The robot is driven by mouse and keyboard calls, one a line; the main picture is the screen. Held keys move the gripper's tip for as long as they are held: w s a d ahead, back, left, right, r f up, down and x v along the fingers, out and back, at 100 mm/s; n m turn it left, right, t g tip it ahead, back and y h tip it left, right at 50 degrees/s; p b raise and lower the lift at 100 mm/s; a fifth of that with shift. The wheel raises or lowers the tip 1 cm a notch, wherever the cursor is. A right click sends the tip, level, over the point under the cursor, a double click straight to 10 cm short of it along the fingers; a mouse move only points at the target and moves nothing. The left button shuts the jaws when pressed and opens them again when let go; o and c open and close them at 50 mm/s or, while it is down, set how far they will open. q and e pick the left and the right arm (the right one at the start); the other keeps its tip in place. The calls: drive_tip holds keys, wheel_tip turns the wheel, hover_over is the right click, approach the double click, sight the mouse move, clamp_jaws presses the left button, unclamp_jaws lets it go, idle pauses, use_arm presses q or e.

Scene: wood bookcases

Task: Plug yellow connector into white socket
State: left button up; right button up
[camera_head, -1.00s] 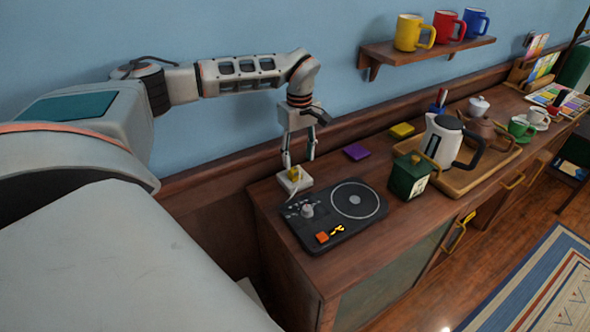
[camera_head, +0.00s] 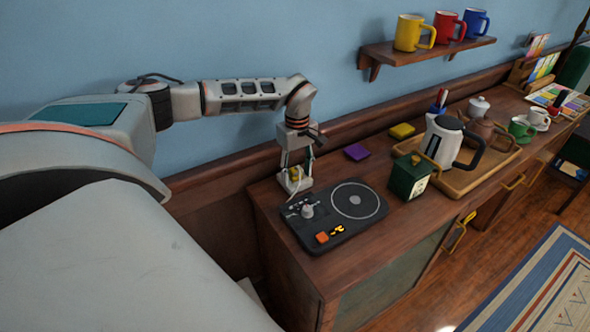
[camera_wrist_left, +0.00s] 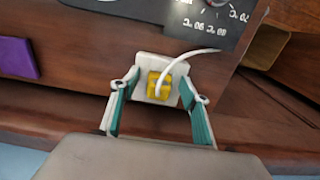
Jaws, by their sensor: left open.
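The yellow connector (camera_head: 294,176) sits at the white socket (camera_head: 284,182) on the cabinet top by the wall. In the left wrist view the connector (camera_wrist_left: 159,88) lies over the middle of the white socket block (camera_wrist_left: 150,64), with a white cable curving away from it. I cannot tell how deep it sits. My left gripper (camera_head: 296,184) points down over them, open. In the wrist view its two fingers (camera_wrist_left: 159,80) stand on either side of the connector, with gaps between. My right gripper is not in view.
A black turntable-like device (camera_head: 335,216) is close in front of the socket. A purple block (camera_head: 356,152), green canister (camera_head: 408,177) and yellow block (camera_head: 402,131) stand further right. A tray (camera_head: 470,180) holds a white kettle (camera_head: 440,142). The wall is close behind the gripper.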

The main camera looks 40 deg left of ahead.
sight(297, 171)
use_arm(q)
drive_tip(key=c, duration=1.2)
wheel_tip(297, 171, up, 20)
drive_tip(key=p, duration=0.1)
